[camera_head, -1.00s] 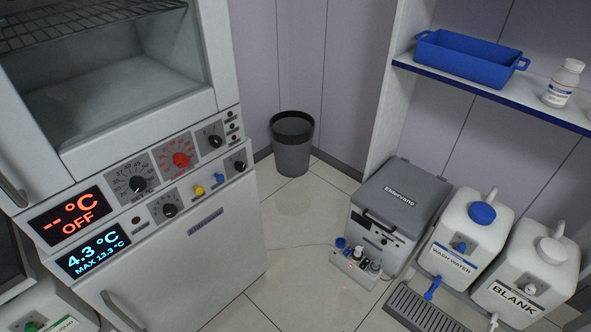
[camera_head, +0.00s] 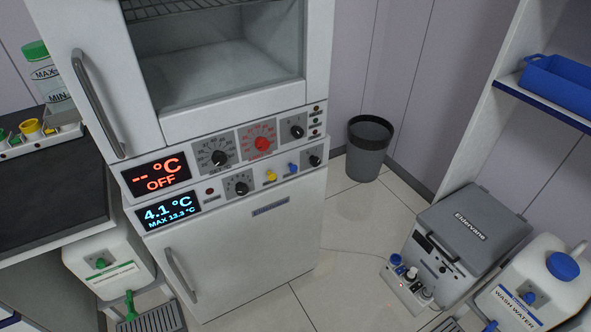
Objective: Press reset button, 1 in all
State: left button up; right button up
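The appliance (camera_head: 225,260) has an open chamber above and a closed door below. Its control panel carries a red-lit display (camera_head: 157,173) reading "-- °C OFF" and a blue-lit display (camera_head: 168,211) reading "4.1 °C MAX 13.3 °C". Black knobs, a red knob (camera_head: 262,143), a yellow button (camera_head: 271,175) and a blue button (camera_head: 293,168) sit on the panel. Small labels there are too small to read, so I cannot tell which control is the reset button. Neither of my grippers shows.
A dark bin (camera_head: 369,148) stands right of the appliance. A grey Eldervane box (camera_head: 470,235), a small switch unit (camera_head: 407,284) and a wash water container (camera_head: 535,285) stand at lower right. A dark counter (camera_head: 50,205) is at left. Floor between appliance and box is clear.

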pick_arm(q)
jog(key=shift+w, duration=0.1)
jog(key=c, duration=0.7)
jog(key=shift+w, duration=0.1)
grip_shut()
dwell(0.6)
